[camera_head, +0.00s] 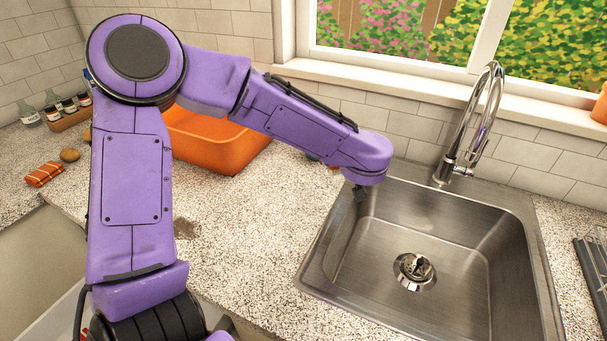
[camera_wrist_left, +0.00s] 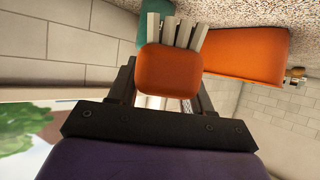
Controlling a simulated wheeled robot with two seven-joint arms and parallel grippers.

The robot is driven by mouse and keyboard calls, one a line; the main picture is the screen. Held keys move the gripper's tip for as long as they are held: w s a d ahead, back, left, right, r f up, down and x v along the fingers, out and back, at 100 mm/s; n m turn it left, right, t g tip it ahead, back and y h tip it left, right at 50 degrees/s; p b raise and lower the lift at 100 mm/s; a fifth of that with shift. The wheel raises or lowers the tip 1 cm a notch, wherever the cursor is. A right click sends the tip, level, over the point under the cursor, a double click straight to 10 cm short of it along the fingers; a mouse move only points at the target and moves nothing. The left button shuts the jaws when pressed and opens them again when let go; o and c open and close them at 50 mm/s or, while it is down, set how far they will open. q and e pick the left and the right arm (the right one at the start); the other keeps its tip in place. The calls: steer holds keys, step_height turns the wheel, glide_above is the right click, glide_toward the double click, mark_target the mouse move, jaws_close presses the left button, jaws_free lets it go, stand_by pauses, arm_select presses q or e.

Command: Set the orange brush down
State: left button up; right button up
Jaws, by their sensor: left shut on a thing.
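The orange brush (camera_wrist_left: 169,72) shows in the left wrist view, an orange block with pale bristles (camera_wrist_left: 174,30) beyond it. My left gripper is shut on it, with a dark finger on either side of the block. In the head view my left gripper (camera_head: 360,192) is mostly hidden under the purple wrist, at the left rim of the sink near the back.
The steel sink (camera_head: 455,245) has a tall chrome faucet (camera_head: 470,125) behind it. An orange tub (camera_head: 215,140) stands on the counter (camera_head: 260,240) behind my arm. The counter left of the sink is mostly clear. An orange striped cloth (camera_head: 44,174) lies far left.

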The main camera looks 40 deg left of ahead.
arm_select(q)
steer(key=s+a+r+n+g+y+b, duration=0.2)
steer(key=s+r+n+g, duration=0.2)
steer(key=s+n+g, duration=0.6)
steer(key=shift+g, duration=0.3)
steer(key=w+a+f, duration=0.2)
steer(key=w+f, duration=0.1)
steer(key=w, duration=0.1)
steer(key=w+a+f+p, duration=0.1)
steer(key=w+a+f, duration=0.2)
steer(key=w, duration=0.1)
steer(key=w+a+f+p, duration=0.1)
steer(key=w+a+f, duration=0.2)
steer(key=shift+w+a+f, duration=0.1)
steer(key=shift+w+f, duration=0.3)
step_height(320, 180, down, 3)
steer(key=shift+w+a+r+p, duration=0.1)
steer(key=shift+a+r+p, duration=0.1)
steer(key=shift+p, duration=0.2)
steer(key=shift+w+f, duration=0.1)
steer(key=shift+f, duration=0.4)
steer(key=shift+d+f, duration=0.1)
steer(key=o, duration=1.1)
steer(key=shift+o, duration=0.2)
